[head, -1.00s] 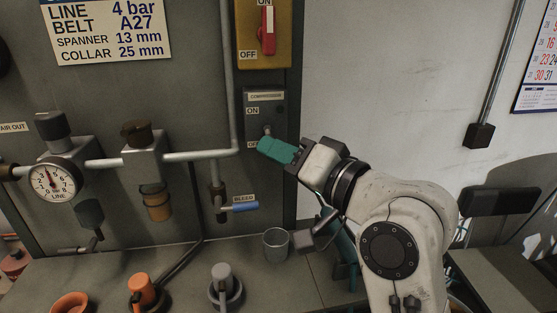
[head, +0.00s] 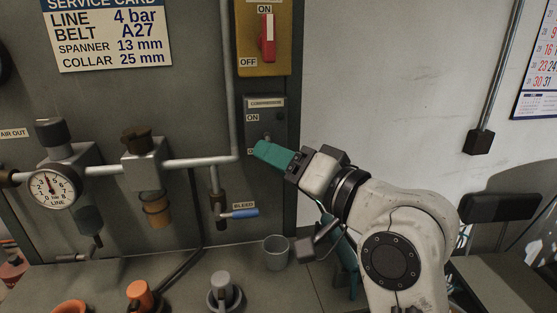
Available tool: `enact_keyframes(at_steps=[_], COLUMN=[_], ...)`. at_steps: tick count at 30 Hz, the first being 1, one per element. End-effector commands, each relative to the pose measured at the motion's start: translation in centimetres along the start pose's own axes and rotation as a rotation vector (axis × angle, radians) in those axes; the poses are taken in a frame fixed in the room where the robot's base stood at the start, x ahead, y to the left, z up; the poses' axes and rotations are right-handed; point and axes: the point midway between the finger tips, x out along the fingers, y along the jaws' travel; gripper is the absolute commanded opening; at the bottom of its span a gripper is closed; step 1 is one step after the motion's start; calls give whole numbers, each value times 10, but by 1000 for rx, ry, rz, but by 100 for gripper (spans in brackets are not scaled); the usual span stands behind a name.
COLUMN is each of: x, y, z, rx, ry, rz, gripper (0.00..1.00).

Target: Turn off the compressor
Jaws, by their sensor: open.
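The compressor switch box (head: 280,103) is a dark grey plate on the right edge of the panel, with a COMPRESSOR label and ON above OFF. Its small toggle (head: 267,139) shows just above my fingertips; I cannot clearly tell which way it points. My gripper (head: 262,151) has teal fingers and is open and empty. It reaches in from the right, with its tips in front of the lower part of the box, partly covering the OFF marking. I cannot tell whether it touches the toggle.
A yellow box with a red ON/OFF handle (head: 268,38) sits directly above. A grey pipe (head: 229,80) runs close on the left. A blue-handled BLEED valve (head: 240,212) and a grey cup (head: 276,253) are below. A pressure gauge (head: 51,188) is at left.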

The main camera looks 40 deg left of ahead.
Motion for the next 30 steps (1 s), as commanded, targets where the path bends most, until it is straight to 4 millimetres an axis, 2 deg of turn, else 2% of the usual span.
enact_keyframes(at_steps=[5,12,18,23,30], x=[-19,-66,-95,-106,-108], y=[2,2,2,1,1], z=[0,0,0,0,0], rx=[1,1,1,1,1], ry=[4,5,2,1,0], rz=[2,2,2,2,2], gripper=[42,42,42,42,42])
